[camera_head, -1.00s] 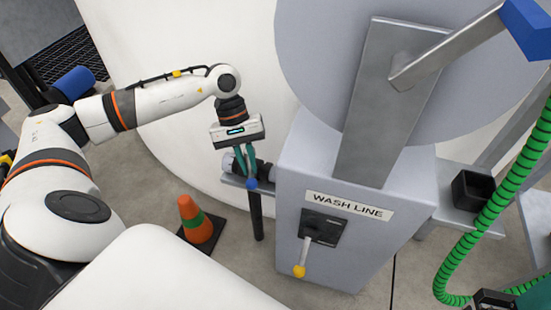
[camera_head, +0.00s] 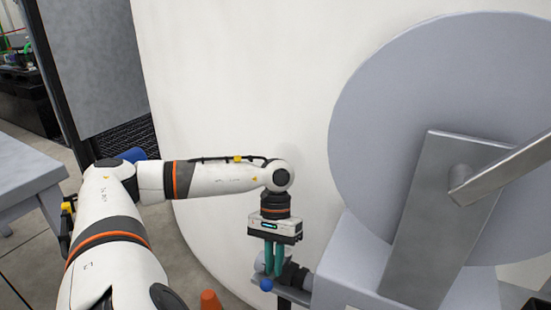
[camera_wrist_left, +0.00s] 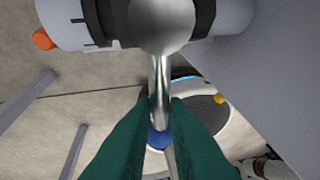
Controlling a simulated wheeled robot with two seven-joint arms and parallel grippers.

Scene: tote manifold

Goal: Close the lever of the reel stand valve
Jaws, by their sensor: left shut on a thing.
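The reel stand valve (camera_head: 293,273) is a dark body on a pipe at the left side of the grey reel stand (camera_head: 352,262). Its lever is a bright metal bar (camera_wrist_left: 159,75) with a blue knob (camera_head: 266,285). In the left wrist view the bar stands across the pipe (camera_wrist_left: 234,14), and the blue knob (camera_wrist_left: 160,138) shows between the fingers. My left gripper (camera_head: 272,268) points down with its green fingers shut on the lever near the knob. The fingers hide part of the lever. My right gripper is not in view.
The large grey reel disc (camera_head: 400,110) and its slanted arm stand right of the valve. A white curved wall (camera_head: 240,70) rises behind. An orange cone top (camera_head: 209,299) shows below my left arm. A grey table (camera_head: 25,175) is at the far left.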

